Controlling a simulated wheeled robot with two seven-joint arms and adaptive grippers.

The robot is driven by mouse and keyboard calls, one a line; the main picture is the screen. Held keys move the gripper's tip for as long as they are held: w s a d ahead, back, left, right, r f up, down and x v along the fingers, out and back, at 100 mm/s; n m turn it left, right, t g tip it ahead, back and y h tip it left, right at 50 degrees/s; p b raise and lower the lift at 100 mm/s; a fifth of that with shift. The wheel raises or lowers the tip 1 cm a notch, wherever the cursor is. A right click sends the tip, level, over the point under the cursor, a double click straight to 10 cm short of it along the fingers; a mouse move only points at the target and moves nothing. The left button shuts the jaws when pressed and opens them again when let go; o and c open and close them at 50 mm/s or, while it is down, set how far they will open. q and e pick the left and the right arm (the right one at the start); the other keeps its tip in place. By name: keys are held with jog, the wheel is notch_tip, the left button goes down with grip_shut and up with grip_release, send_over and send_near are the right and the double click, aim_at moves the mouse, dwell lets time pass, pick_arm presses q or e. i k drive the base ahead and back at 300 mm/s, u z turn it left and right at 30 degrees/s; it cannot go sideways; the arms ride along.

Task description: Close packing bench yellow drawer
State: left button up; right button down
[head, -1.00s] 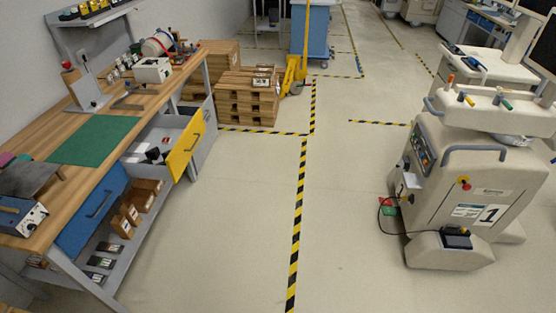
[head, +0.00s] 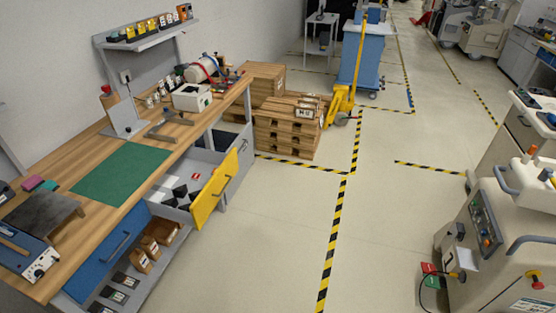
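The yellow drawer (head: 215,188) of the packing bench (head: 178,139) stands pulled out in the head view, left of centre. Its yellow front with a dark handle (head: 222,185) faces the aisle and stands well clear of the bench. Several dark and white items lie inside the drawer's grey tray. Neither of my grippers shows in the head view, so their state is hidden.
A blue drawer (head: 111,249) sits nearer, beside the yellow one, above a low shelf with boxes. Wooden pallets (head: 287,128) stand beyond the bench. A beige machine (head: 490,240) stands at the right. The floor between is clear, with striped tape (head: 334,232).

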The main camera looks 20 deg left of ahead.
aim_at(203, 161)
jog(key=z, duration=0.05)
jog(key=i, duration=0.85)
jog(key=u, duration=0.15)
